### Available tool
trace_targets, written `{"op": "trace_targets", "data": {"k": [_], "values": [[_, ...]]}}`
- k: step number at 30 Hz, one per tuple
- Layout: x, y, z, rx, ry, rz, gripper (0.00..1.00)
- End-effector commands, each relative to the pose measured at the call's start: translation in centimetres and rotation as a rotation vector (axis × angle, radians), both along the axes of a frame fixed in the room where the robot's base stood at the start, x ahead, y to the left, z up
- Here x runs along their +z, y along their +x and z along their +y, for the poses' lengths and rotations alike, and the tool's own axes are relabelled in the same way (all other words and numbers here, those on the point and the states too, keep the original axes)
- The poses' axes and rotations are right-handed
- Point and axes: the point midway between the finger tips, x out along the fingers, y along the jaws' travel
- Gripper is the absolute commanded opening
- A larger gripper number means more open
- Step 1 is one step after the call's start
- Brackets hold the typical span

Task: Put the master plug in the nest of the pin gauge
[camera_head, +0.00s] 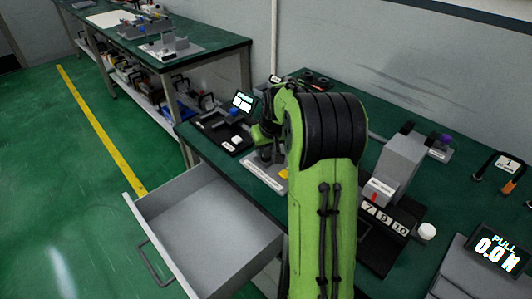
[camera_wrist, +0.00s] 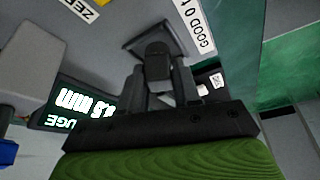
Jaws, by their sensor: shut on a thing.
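In the wrist view my gripper (camera_wrist: 165,88) is shut on a dark grey block-like piece (camera_wrist: 158,62), which I take to be the master plug. A dark square shape lies behind its far end; I cannot tell whether it is part of the plug or the nest. The pin gauge's lit display (camera_wrist: 82,108) is just left of my gripper, showing a reading in mm, upside down. In the head view the gauge's display (camera_head: 243,101) stands left of my arm. The plug, and any contact with the nest, are hidden there by my arm.
An open, empty grey drawer (camera_head: 205,222) juts out at the front left. A grey block fixture (camera_head: 400,165) with numbered tags and a PULL meter (camera_head: 497,252) stand right of my arm. A second bench (camera_head: 120,40) is at the back left.

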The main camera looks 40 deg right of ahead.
Motion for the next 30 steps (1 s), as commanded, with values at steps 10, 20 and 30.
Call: {"op": "trace_targets", "data": {"k": [10,20,30], "values": [[-0.3,0.0,0.0,0.001,-0.002,-0.002,0.34],[-0.1,0.0,0.0,0.001,-0.001,-0.002,0.58],[4.5,-1.4,0.3,0.0,-0.005,-0.007,0.58]]}}
